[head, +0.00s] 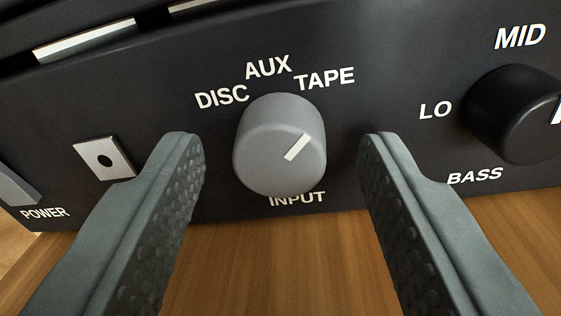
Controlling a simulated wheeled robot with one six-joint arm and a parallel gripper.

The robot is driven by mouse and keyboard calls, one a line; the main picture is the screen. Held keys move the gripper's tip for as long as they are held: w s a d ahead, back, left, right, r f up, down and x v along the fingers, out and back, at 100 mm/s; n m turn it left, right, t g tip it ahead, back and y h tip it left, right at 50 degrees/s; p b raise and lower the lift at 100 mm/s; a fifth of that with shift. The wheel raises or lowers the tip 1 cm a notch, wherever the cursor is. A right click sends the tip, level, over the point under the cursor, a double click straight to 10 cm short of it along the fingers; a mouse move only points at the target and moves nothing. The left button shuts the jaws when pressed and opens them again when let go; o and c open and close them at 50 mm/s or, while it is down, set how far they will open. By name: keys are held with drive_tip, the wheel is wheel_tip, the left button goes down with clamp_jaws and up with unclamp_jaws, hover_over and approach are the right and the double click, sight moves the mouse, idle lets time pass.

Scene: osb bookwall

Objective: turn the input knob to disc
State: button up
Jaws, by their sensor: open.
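The input knob (270,150) is a grey round knob on the dark front panel, at the middle of the head view. Its white pointer line (297,147) slants up and to the right, toward the TAPE label (325,79). The DISC label (222,96) is at the knob's upper left and the AUX label (268,68) is above it. The INPUT label (297,199) is below, partly covered by the knob. My gripper (283,145) is open, with one finger on each side of the knob. Gaps show between both fingers and the knob.
A black bass knob (518,115) stands out from the panel at the right. A small square plate with a dark hole (104,158) and a power switch (15,186) are at the left. A wooden surface (280,270) lies below the panel.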

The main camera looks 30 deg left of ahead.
drive_tip(key=c, duration=1)
drive_tip(key=shift+o, duration=0.2)
drive_tip(key=shift+n, duration=0.3)
drive_tip(key=n, duration=1.2)
drive_tip(key=shift+r+h, duration=0.1)
drive_tip(key=shift+h, duration=0.3)
drive_tip(key=n, duration=0.4)
drive_tip(key=shift+n, duration=0.3)
